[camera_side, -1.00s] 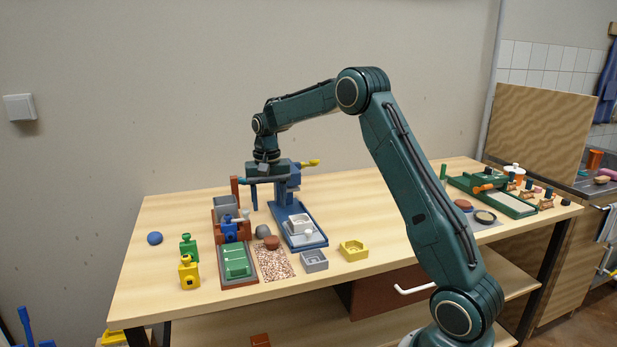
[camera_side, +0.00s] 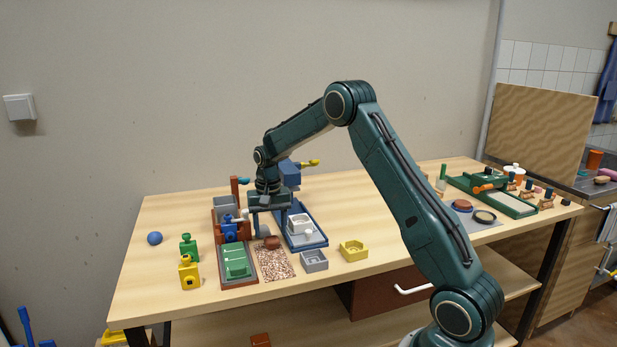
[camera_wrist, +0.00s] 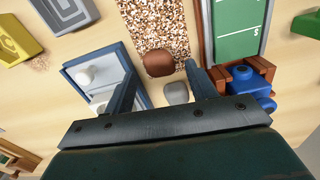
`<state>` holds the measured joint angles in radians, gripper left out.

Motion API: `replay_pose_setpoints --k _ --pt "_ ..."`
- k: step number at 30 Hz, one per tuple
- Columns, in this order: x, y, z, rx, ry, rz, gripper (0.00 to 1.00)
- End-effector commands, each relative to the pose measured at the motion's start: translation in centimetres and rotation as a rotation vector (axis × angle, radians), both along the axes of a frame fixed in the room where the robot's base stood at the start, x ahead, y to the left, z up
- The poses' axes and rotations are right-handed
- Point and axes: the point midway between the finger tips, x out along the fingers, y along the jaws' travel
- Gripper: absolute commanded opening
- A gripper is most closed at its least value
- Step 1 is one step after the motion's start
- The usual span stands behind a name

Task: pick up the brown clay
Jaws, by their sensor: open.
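The brown clay (camera_side: 272,242) is a small rounded lump at the edge of a speckled mat (camera_side: 275,264), and it also shows in the wrist view (camera_wrist: 159,63). My gripper (camera_side: 270,222) is open and empty, low above the table near the clay. In the wrist view my gripper's fingers (camera_wrist: 158,80) stand apart, with the brown clay just past their tips. A grey lump (camera_wrist: 176,93) lies beside the brown clay, nearer my gripper. In the side view a finger largely covers the grey lump.
A blue tray (camera_side: 318,244) with white parts stands right of the clay. A brown frame with a green plate (camera_side: 236,262) stands left. A grey mould (camera_side: 314,261) and a yellow mould (camera_side: 354,250) sit to the right. The front table strip is clear.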

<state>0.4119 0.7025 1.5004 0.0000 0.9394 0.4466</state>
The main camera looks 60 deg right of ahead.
Motion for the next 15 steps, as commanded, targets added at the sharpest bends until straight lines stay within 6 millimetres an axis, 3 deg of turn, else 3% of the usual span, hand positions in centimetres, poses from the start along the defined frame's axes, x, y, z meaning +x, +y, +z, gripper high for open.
replay_pose_setpoints --k 6,15 --pt "0.0 0.0 -2.4 0.000 0.001 0.000 0.56" --pt "0.0 0.0 -3.1 0.000 0.000 0.000 0.56"
